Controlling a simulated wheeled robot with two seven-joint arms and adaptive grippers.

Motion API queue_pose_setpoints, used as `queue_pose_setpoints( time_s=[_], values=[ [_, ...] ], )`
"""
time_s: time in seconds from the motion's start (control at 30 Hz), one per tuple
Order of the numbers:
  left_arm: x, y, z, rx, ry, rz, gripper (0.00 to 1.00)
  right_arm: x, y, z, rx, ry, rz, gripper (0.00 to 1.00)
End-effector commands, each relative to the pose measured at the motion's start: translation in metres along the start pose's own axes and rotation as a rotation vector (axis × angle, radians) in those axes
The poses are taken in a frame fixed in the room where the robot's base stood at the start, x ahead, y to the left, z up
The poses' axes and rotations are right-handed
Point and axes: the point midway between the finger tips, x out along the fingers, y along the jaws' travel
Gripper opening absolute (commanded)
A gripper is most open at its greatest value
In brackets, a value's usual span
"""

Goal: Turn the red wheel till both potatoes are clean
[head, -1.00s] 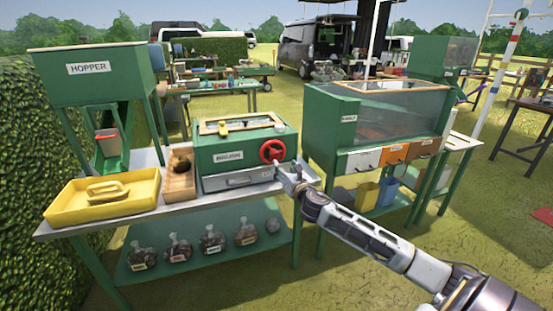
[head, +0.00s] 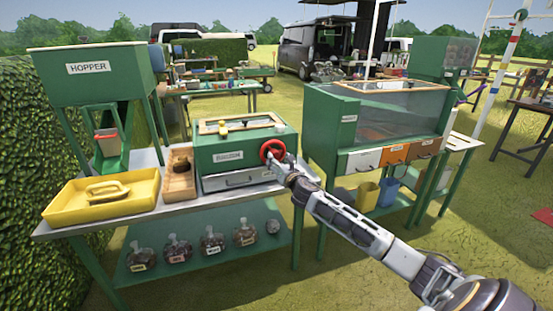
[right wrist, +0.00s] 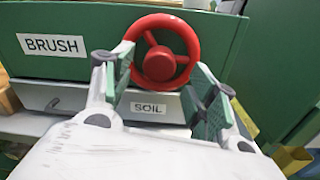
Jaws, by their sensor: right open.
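The red wheel (head: 272,150) is on the front of the green brush box (head: 220,158), at its right end. It also shows in the right wrist view (right wrist: 193,50), between and beyond my fingers. My right gripper (head: 279,163) is open, with its fingertips just in front of the wheel's lower part. In the right wrist view the gripper (right wrist: 160,80) has one finger on each side of the wheel; whether they touch the rim I cannot tell. No potatoes can be made out; the inside of the box is hidden. My left gripper is not in view.
A drawer marked SOIL (right wrist: 150,107) sits below the wheel. A wooden box (head: 180,175) and a yellow tray (head: 100,195) stand to the left on the bench. A green cabinet with a clear front (head: 385,115) stands close on the right.

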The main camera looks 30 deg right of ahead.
Motion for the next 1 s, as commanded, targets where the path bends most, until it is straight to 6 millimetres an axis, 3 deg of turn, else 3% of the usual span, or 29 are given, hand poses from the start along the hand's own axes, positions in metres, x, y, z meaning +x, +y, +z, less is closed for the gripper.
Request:
queue_pose_setpoints(
  time_s=[0.4,0.9,1.0],
  values=[
    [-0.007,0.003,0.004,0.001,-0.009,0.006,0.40,0.026,0.000,0.000,0.002,0.000,0.000,0.58],
    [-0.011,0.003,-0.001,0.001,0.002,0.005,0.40,0.031,0.000,0.000,-0.001,0.000,0.000,0.58],
    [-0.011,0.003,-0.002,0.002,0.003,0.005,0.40,0.031,0.000,0.000,-0.001,0.000,0.000,0.48]
  ],
)
